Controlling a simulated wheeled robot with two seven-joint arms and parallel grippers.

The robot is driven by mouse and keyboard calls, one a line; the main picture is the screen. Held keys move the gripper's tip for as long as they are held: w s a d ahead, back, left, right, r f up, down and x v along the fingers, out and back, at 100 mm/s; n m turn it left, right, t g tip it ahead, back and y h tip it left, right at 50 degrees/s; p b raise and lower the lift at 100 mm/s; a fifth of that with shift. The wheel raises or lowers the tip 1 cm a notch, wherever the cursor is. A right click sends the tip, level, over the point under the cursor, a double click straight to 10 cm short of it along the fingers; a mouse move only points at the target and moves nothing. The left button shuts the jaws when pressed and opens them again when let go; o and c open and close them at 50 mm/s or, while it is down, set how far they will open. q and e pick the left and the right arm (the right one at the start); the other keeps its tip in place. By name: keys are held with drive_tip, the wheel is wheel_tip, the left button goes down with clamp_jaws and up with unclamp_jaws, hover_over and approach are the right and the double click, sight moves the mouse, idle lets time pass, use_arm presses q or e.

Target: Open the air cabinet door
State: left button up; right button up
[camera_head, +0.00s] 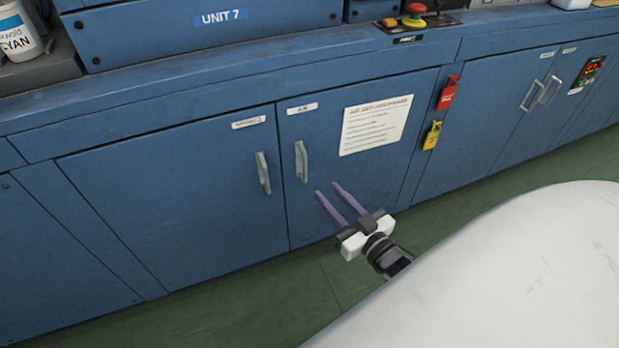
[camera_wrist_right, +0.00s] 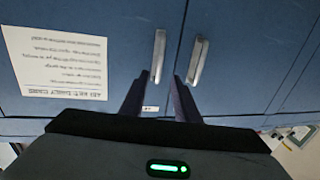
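The air cabinet door (camera_head: 365,180) is a blue panel with a small white label, a paper notice and a grey vertical handle (camera_head: 300,161) near its left edge. It looks shut. My right gripper (camera_head: 326,188) is open and empty, its two purple fingers apart in front of the door, below and right of the handle in the head view. In the right wrist view, which is upside down, the door handle (camera_wrist_right: 159,52) shows just beyond the gap between the fingertips (camera_wrist_right: 161,76). I see no contact with it. My left gripper is not in view.
The neighbouring door (camera_head: 165,195) has its own handle (camera_head: 263,173) close beside. A red tag (camera_head: 448,93) and a yellow tag (camera_head: 432,136) hang right of the air door. The counter edge (camera_head: 240,70) runs above. Green floor (camera_head: 240,295) lies clear in front.

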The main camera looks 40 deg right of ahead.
sight(306, 168)
drive_tip(key=w+b, duration=0.1)
drive_tip(key=w, duration=0.4)
drive_tip(key=w+b, duration=0.1)
drive_tip(key=w, duration=0.4)
drive_tip(key=shift+d+r, duration=0.1)
drive_tip(key=shift+d, duration=0.1)
clamp_jaws()
